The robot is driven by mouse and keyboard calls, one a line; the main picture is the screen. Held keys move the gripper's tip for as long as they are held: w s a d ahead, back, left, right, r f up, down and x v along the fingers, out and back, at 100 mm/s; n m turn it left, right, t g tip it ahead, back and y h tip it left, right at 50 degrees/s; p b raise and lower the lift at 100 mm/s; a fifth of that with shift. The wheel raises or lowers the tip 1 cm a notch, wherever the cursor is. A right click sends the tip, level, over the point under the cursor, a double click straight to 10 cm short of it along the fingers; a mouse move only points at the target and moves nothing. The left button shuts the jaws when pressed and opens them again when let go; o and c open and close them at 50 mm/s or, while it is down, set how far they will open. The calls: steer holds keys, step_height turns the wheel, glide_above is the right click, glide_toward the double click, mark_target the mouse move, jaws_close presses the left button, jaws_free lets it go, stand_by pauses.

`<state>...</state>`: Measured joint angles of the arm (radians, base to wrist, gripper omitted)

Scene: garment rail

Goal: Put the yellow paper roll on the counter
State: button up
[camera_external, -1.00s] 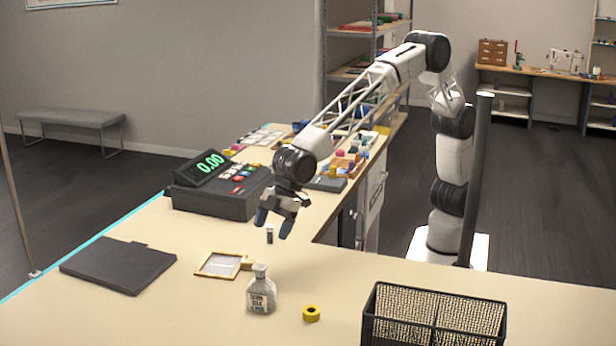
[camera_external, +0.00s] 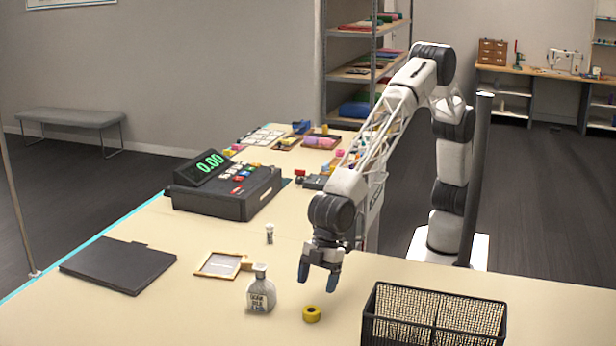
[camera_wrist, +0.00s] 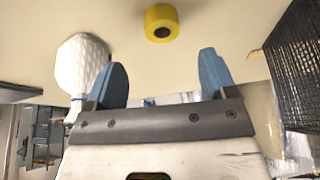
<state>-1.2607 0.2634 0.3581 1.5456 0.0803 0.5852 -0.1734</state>
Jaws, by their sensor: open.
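The yellow paper roll (camera_external: 311,314) lies on the pale counter (camera_external: 190,318), between the glass bottle and the black mesh basket. It also shows in the wrist view (camera_wrist: 162,22), beyond my fingertips and between their lines. My gripper (camera_external: 317,283) is open and empty, pointing down above the counter, a little behind the roll and apart from it. Its two blue fingers (camera_wrist: 160,75) are spread wide in the wrist view.
A glass bottle (camera_external: 261,291) stands just left of the roll. The black mesh basket (camera_external: 435,315) is to the right. A small frame (camera_external: 219,265), a small vial (camera_external: 269,234), a dark folder (camera_external: 118,265) and a cash register (camera_external: 226,190) are further left.

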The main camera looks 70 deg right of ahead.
mark_target(311, 311)
steer(key=shift+x, duration=1.3)
steer(key=shift+x, duration=2.6)
steer(key=shift+s+a, duration=0.1)
steer(key=shift+a, duration=0.05)
steer(key=shift+c, duration=0.4)
steer(key=c, duration=1)
steer(key=shift+r, duration=0.2)
step_height(311, 311, up, 10)
steer(key=shift+f, duration=0.1)
